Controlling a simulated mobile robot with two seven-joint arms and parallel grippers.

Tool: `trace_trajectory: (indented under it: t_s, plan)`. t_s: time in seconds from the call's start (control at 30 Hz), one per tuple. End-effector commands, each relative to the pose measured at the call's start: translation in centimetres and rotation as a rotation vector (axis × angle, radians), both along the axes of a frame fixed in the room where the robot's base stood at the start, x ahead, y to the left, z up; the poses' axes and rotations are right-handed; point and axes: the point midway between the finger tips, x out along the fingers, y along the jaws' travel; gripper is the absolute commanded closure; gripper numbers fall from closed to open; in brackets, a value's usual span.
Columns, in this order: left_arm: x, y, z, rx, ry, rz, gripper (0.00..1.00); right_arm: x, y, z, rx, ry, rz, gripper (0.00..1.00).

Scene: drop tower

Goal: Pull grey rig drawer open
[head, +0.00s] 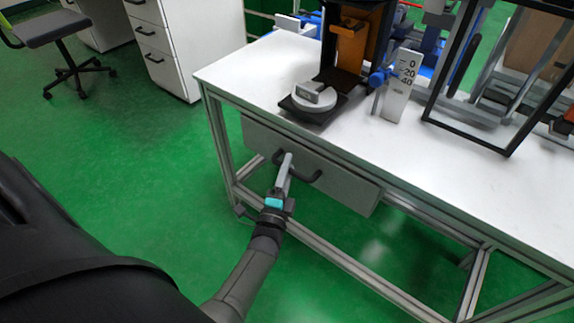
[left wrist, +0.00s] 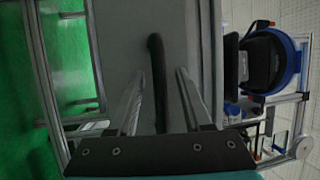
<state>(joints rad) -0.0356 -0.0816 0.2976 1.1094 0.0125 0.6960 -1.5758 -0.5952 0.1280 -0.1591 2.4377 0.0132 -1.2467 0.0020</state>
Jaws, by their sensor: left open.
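The grey drawer (head: 340,186) sits under the front edge of the white table, its front close to the frame; it looks closed. Its black bar handle (head: 312,178) is on the drawer front. My left gripper (head: 285,160) is at the handle, coming from below. In the left wrist view the two fingers of my left gripper (left wrist: 160,88) are apart, with the black handle (left wrist: 157,70) between them and the grey drawer front (left wrist: 118,40) behind. I cannot tell whether either finger touches the handle. My right gripper is not in view.
The white table (head: 250,72) carries a rig with a round grey plate (head: 313,97), a scale plate (head: 400,84) and a black frame (head: 470,118). White drawer cabinets (head: 190,40) and a chair (head: 50,28) stand behind left. Green floor before the drawer is clear apart from my arm.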

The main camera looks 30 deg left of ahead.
Motion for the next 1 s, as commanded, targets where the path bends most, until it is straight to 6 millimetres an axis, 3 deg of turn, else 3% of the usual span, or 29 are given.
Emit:
trace_trajectory:
  t_s: [0.07, 0.5, 1.0]
  plan:
    - [0.01, -0.01, 0.01, 0.000, 0.000, 0.000, 0.50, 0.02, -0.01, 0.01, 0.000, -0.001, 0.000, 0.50]
    - [0.00, 0.03, 0.01, 0.000, -0.001, 0.000, 0.99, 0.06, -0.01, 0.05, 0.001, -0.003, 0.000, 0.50]
    - [0.00, 0.08, 0.03, 0.000, -0.001, 0.000, 1.00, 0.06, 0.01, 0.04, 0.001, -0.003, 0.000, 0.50]
